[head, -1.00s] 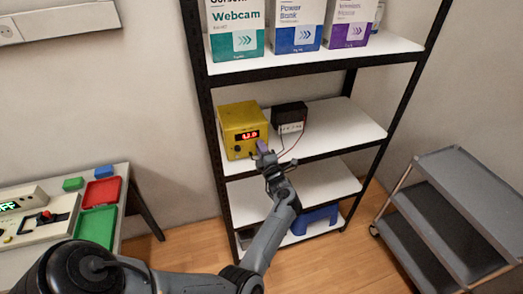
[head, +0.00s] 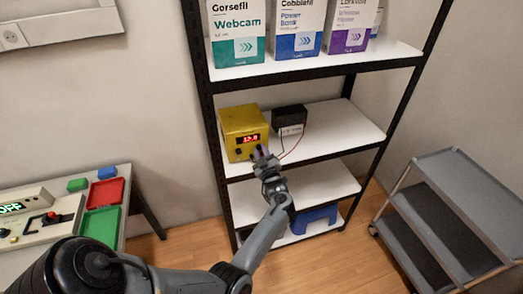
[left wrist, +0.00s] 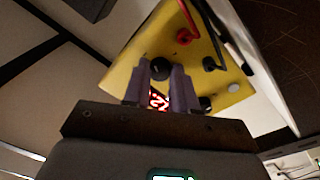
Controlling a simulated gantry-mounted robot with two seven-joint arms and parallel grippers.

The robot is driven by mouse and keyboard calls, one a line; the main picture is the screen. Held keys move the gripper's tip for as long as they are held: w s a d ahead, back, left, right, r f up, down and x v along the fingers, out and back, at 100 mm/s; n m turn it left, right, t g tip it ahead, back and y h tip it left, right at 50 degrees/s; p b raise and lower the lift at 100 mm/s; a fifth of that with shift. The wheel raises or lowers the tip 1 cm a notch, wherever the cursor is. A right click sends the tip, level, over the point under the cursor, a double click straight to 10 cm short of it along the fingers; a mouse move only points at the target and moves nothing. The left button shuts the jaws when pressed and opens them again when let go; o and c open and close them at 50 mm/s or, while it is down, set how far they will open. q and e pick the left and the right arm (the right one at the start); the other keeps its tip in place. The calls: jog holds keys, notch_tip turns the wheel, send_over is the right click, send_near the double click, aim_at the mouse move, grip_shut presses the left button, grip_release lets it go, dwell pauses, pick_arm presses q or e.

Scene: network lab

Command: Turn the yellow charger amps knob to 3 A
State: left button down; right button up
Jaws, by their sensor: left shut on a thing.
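The yellow charger (head: 241,121) stands on the middle shelf, with a lit red display (head: 248,140) on its front. My left gripper (head: 260,151) is at the lower right of that front. In the left wrist view, its two purple fingers are shut on a black knob (left wrist: 160,68) of the charger (left wrist: 143,40). A second dark knob (left wrist: 207,103) and a white button (left wrist: 233,88) show beside the fingers. The display (left wrist: 158,101) is partly hidden between the fingers. I cannot read the knob labels. My right gripper is not in view.
A black box (head: 290,118) stands right of the charger, with thin leads near my gripper. Red (left wrist: 184,37) and black (left wrist: 209,63) plugs sit in the charger's front. Boxes (head: 237,35) fill the shelf above. A grey cart (head: 450,195) stands at the right.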

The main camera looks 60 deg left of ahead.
pick_arm(q)
jog(key=m+p, duration=0.2)
jog(key=m, duration=0.3)
jog(key=shift+r, duration=0.2)
jog(key=m+p, duration=0.2)
jog(key=m, duration=0.2)
jog(key=shift+s+m+h+p, duration=0.1)
jog(key=shift+m+h+p, duration=0.2)
jog(key=shift+m, duration=0.1)
jog(key=m+p, duration=0.1)
jog(key=m, duration=0.2)
jog(key=shift+m+p, duration=0.3)
jog(key=shift+p, duration=0.1)
jog(key=m+p, duration=0.2)
jog(key=m, duration=0.2)
jog(key=m+p, duration=0.1)
jog(key=m, duration=0.3)
jog(key=shift+r+h, duration=0.1)
jog(key=shift+h, duration=0.3)
jog(key=m+p, duration=0.1)
jog(key=m, duration=0.5)
jog(key=shift+m, duration=0.3)
jog(key=shift+m+g, duration=0.4)
jog(key=shift+m, duration=1)
